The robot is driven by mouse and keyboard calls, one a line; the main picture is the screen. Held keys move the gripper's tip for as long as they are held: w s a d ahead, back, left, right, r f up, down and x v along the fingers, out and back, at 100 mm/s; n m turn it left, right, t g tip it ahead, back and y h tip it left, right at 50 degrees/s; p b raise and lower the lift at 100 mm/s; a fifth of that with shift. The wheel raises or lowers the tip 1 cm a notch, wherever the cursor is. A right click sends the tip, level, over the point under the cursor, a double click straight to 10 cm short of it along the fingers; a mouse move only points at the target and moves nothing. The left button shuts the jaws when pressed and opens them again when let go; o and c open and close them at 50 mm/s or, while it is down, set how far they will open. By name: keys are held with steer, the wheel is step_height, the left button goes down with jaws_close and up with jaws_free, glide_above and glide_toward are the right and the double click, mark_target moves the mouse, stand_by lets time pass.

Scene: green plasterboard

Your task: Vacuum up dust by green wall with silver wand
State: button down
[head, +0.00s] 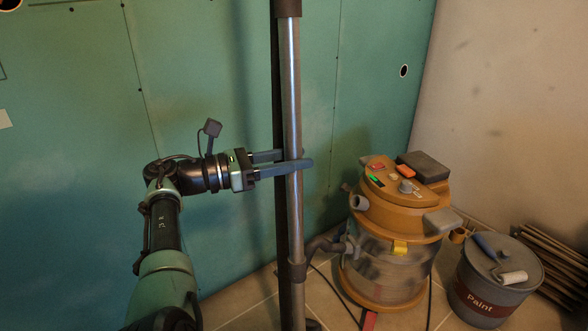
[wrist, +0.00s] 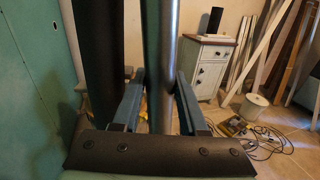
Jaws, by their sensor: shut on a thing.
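The silver wand (head: 291,90) stands upright in front of the green wall (head: 190,75), with a dark collar at its top and a dark fitting low down. My gripper (head: 305,158) is shut around its middle, one finger on each side. The wand also passes between the fingers in the wrist view (wrist: 168,60). The orange vacuum (head: 395,235) stands on the floor to the right, and a dark hose (head: 325,244) runs from it toward the wand's lower fitting. The wand's bottom end is out of view. I cannot make out dust on the floor.
A paint bucket (head: 492,285) with a roller on its lid stands right of the vacuum, beside stacked wood strips (head: 555,250). A dark cable lies on the tiles. The wrist view shows a white cabinet (wrist: 208,65), leaning boards, a white bucket (wrist: 252,107) and tangled cables (wrist: 265,140).

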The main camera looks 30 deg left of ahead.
steer(key=shift+r+p, duration=0.3)
steer(key=shift+r, duration=0.05)
steer(key=shift+s+d+r+p, duration=0.1)
steer(key=shift+s+d+p, duration=0.1)
steer(key=shift+p, duration=0.8)
steer(key=s+d+p, duration=0.9)
steer(key=d+p, duration=0.2)
steer(key=p, duration=0.7)
steer(key=s+d+p, duration=0.9)
steer(key=d+p, duration=0.3)
steer(key=p, duration=0.7)
steer(key=shift+d+f+p, duration=0.2)
steer(key=shift+f+p, duration=0.1)
